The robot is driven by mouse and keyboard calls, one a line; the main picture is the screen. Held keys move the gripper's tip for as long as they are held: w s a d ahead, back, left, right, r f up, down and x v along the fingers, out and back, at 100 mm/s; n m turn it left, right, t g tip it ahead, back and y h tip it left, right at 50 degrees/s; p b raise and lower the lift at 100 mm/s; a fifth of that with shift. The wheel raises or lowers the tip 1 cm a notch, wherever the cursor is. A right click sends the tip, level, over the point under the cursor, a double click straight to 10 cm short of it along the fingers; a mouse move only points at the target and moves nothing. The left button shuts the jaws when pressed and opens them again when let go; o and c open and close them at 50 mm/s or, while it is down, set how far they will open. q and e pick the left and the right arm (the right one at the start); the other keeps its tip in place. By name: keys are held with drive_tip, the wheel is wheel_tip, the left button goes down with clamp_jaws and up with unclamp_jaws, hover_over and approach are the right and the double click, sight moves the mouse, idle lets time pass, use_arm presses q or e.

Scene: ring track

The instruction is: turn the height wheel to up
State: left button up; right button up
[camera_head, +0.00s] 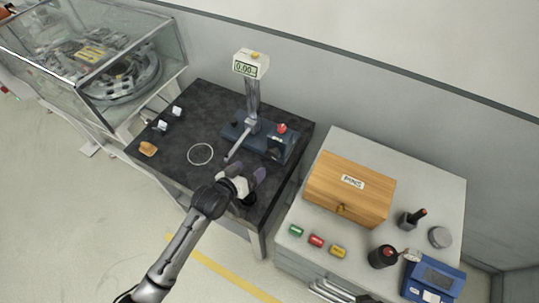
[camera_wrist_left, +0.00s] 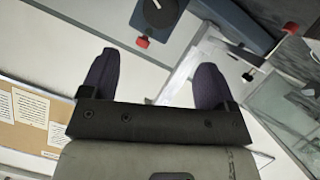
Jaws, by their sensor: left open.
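The dark blue gauge stand (camera_head: 236,132) sits at the back right of the black table, with a grey column and a display head (camera_head: 251,64) reading 0.00. A red knob (camera_head: 282,128) tops its right block. My left gripper (camera_head: 243,178) is open and empty in front of the stand, over the table's front right part. In the left wrist view its purple fingers (camera_wrist_left: 155,78) are spread with nothing between them. A dark round wheel-like part (camera_wrist_left: 160,12) shows beyond them at the top; I cannot tell if it is the height wheel. My right gripper is out of view.
A glass case (camera_head: 130,60) stands left. On the right cabinet are a wooden box (camera_head: 335,205), coloured blocks (camera_head: 316,240) and a blue device (camera_head: 440,278). The table's left part has free room.

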sight(269, 154)
use_arm(q)
drive_tip(key=b+x, duration=0.2)
drive_tip(key=x, duration=1)
drive_tip(key=shift+c, duration=0.3)
drive_tip(key=c, duration=0.9)
drive_tip(key=shift+o, duration=0.2)
drive_tip(key=shift+a+f+n+h+b, duration=0.1)
drive_tip(key=shift+f+n+h+b, duration=0.2)
drive_tip(key=shift+n+b, duration=0.35)
drive_tip(key=shift+a+f+n+h+b, duration=0.1)
drive_tip(key=shift+n+h+b, duration=0.35)
drive_tip(key=shift+b, duration=0.35)
drive_tip(key=n+h+b, duration=0.1)
drive_tip(key=b, duration=0.1)
drive_tip(key=shift+n+b, duration=0.3)
drive_tip(key=shift+n, duration=0.1)
drive_tip(key=shift+a+r+n+g+h+b, duration=0.1)
drive_tip(key=shift+n+g+h+b, duration=0.25)
drive_tip(key=shift+n+b, duration=0.25)
